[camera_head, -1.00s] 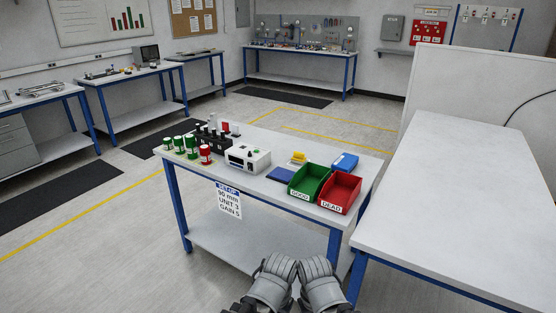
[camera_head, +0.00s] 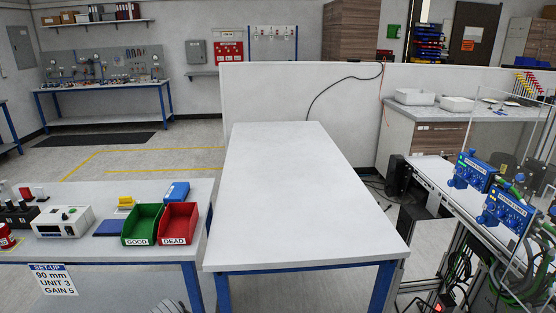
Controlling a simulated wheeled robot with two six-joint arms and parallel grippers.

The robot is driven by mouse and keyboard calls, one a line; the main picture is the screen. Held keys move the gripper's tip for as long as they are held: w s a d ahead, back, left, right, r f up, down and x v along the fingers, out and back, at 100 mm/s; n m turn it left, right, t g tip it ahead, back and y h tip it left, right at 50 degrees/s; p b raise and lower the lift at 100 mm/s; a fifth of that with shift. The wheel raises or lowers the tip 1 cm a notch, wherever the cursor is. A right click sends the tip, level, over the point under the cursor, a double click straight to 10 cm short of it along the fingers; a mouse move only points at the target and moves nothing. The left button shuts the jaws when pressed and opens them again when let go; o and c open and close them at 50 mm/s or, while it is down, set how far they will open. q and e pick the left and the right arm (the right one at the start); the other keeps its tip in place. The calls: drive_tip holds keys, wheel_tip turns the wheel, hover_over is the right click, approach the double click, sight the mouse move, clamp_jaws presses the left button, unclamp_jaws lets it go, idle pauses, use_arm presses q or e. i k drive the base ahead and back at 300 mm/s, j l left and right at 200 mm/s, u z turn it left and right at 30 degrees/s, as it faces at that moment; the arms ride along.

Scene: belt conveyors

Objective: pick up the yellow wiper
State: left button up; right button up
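A small yellow block (camera_head: 126,201), which looks like the yellow wiper, is on the left table (camera_head: 90,255). It sits behind the dark blue flat pad (camera_head: 108,228) and left of the blue box (camera_head: 176,192). It is small in view, so its exact shape is unclear. Neither gripper shows. Only a grey ribbed part of me shows at the bottom edge, well in front of the yellow block.
A green bin marked GOOD (camera_head: 141,225) and a red bin marked DEAD (camera_head: 179,224) stand right of the pad. A white instrument (camera_head: 64,223) stands left. The white table (camera_head: 300,200) is bare. Conveyor equipment (camera_head: 475,172) is at right.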

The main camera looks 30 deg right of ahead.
sight(126, 203)
drive_tip(key=z, duration=2.75)
drive_tip(key=u, duration=2.75)
drive_tip(key=i+j+z, duration=0.1)
drive_tip(key=z, duration=0.75)
drive_tip(key=i+j+z, duration=0.4)
drive_tip(key=j, duration=0.2)
drive_tip(key=i+j+z, duration=0.2)
drive_tip(key=j, duration=0.15)
drive_tip(key=k+l, duration=0.05)
